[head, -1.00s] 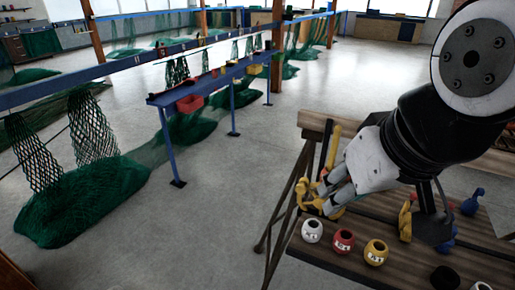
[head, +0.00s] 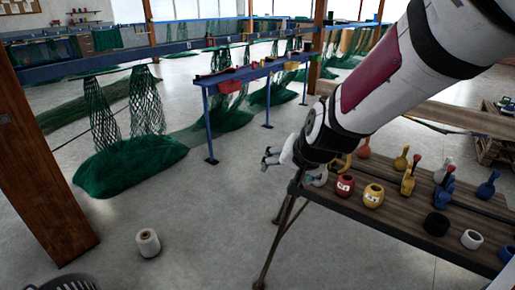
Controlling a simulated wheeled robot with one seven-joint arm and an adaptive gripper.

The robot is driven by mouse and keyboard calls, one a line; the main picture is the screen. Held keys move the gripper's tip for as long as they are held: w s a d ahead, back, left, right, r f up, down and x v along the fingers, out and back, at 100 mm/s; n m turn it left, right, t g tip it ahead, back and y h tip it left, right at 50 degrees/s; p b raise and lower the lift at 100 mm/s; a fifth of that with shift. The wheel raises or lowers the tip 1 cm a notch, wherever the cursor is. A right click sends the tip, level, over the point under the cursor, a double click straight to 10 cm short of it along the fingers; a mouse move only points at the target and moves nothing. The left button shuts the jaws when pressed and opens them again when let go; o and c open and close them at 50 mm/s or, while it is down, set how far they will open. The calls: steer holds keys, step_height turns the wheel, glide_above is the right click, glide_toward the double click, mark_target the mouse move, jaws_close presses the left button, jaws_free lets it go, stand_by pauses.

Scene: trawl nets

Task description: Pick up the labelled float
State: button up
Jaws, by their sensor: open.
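A red float (head: 345,187) with a white label and a yellow float (head: 373,197) with a white label stand side by side at the left front of the wooden table (head: 400,212). The labels are too small to read. My gripper (head: 267,157) is open and empty. It appears beyond the table's left end, against the floor, left of the floats and apart from them.
A black ring (head: 436,223), a white roll (head: 471,239), and blue (head: 486,186) and yellow (head: 401,159) bottle-shaped pieces stand on the table. Green netting (head: 125,170) hangs from a blue rail. A white spool (head: 148,243) and wooden post (head: 40,170) are at left. Floor between is clear.

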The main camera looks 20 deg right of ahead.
steer(key=w+d+f+m+t+h+b, duration=0.15)
steer(key=w+d+f+h+b, duration=0.4)
steer(key=f, duration=0.55)
steer(key=w+d+f+m+h+b, duration=0.25)
steer(key=w+d+f+b, duration=0.25)
steer(key=w+d+f, duration=0.45)
steer(key=w+d+f+t+h+b, duration=0.1)
steer(key=w+d+b, duration=0.1)
steer(key=w+d+f+n+t+h+b, duration=0.1)
steer(key=w+d+f+b, duration=0.1)
steer(key=w+d, duration=0.1)
steer(key=w+d+f+t+h+b, duration=0.1)
steer(key=w+d+f+t+b, duration=0.1)
steer(key=shift+w+d+h+b, duration=0.2)
steer(key=shift+w+h+b, duration=0.05)
steer(key=shift+h+b, duration=0.15)
steer(key=x, duration=0.4)
steer(key=shift+d+f+b, duration=0.1)
steer(key=shift+f+b, duration=0.3)
steer(key=shift+w+d, duration=0.4)
steer(key=shift+r, duration=0.1)
steer(key=c, duration=1.4)
